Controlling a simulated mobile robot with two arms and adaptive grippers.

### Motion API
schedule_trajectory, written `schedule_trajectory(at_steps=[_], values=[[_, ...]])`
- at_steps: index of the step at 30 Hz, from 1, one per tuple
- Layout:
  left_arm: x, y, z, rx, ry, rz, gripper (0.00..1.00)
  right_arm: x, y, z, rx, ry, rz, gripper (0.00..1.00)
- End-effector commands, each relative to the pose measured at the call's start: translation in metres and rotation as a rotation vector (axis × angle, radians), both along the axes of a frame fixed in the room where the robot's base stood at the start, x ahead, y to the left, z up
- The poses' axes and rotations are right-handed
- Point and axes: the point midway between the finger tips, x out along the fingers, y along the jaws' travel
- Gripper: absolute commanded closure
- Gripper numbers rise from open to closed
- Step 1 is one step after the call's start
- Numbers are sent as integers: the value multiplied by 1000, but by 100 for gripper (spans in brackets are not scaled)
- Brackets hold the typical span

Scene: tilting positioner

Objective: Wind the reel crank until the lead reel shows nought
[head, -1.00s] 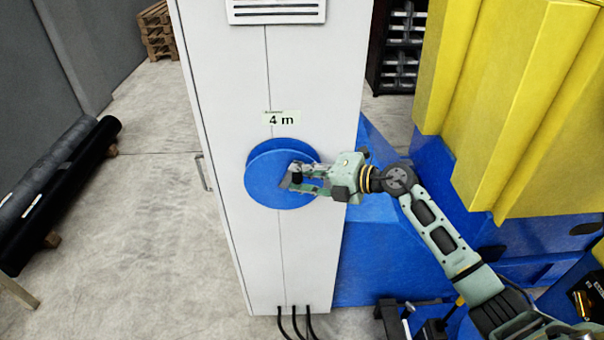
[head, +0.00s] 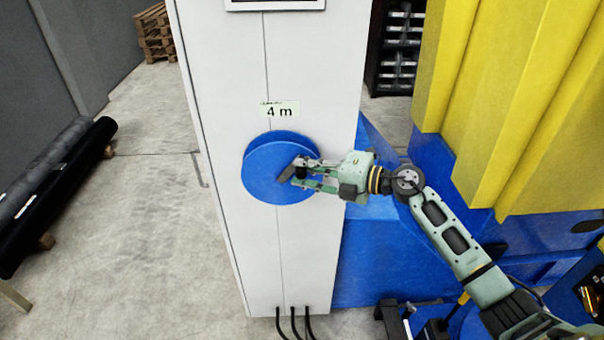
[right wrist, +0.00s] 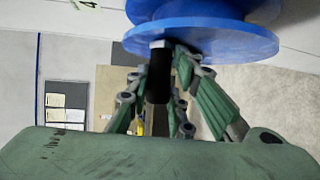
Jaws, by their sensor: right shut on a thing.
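The blue lead reel (head: 268,180) is mounted on the front of a white cabinet (head: 222,120). A label (head: 279,111) above it reads 4 m. My right gripper (head: 298,174) comes in from the right and is shut on the crank's dark handle on the reel's face. In the right wrist view the black crank handle (right wrist: 158,78) stands between the fingers, just below the blue reel disc (right wrist: 215,40). The fingers partly hide the crank in the head view. My left gripper is not in view.
A large yellow and blue machine (head: 500,100) stands close on the right, beside my right arm. Black cables (head: 294,322) leave the cabinet's foot. Dark rolls (head: 60,180) lie at the left. The floor between the rolls and cabinet is clear.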

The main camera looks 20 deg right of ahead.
Motion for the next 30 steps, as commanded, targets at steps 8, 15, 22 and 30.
schedule_trajectory(at_steps=[8,15,22,30], values=[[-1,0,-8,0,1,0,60,-6,-12,-27,-13,22,2,100],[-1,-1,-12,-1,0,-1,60,-8,-15,-37,-15,26,5,100],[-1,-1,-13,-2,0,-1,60,-8,-16,-41,-14,27,6,100],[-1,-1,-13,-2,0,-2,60,-9,-15,-40,-12,26,6,100]])
